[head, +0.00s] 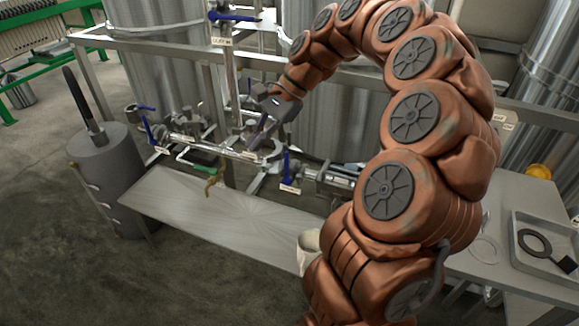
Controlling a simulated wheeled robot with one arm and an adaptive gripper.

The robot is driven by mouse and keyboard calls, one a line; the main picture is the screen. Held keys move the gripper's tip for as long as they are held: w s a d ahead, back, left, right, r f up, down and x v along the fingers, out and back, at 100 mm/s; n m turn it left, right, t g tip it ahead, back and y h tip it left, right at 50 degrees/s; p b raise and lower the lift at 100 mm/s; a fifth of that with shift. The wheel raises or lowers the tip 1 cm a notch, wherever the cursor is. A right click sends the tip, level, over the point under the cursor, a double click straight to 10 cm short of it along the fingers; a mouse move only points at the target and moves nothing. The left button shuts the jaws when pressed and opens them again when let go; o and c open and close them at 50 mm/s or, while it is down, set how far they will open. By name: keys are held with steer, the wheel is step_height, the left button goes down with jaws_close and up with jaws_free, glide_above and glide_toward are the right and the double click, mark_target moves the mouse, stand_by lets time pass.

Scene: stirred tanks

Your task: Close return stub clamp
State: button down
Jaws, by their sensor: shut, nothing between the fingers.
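My gripper (259,137) shows in the head view at the end of my copper-coloured arm, pointing down over the right part of the pipework. Its grey fingers are together and appear empty. Just below it is a metal pipe run (215,149) with fittings and blue-handled valves. A clamp-like metal fitting (270,157) sits on the pipe by the fingertips. I cannot tell for sure that it is the return stub clamp, whether it is open or shut, or whether the fingers touch it. My gripper hides part of the pipework there.
A steel bench (215,215) lies below the pipes, mostly bare. Large steel tanks (160,85) and a frame rail (150,45) stand behind. A grey cylinder with a black rod (108,178) is at left. A tray (530,268) with a black ring is at right.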

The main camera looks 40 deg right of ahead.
mark_target(277, 149)
steer(key=d+f+m+t+b, duration=0.2)
steer(key=d+f+m, duration=0.35)
steer(key=d, duration=0.55)
steer(key=d+f+m+t+b, duration=0.2)
steer(key=d+f+m, duration=0.35)
steer(key=d, duration=0.65)
steer(key=w+a+r+x, duration=0.1)
steer(key=r+x, duration=0.1)
steer(key=x, duration=1)
steer(key=shift+w+a, duration=0.25)
steer(key=shift+a, duration=0.3)
steer(key=shift+f, duration=0.1)
steer(key=shift+a+p, duration=0.2)
steer(key=shift+p, duration=0.2)
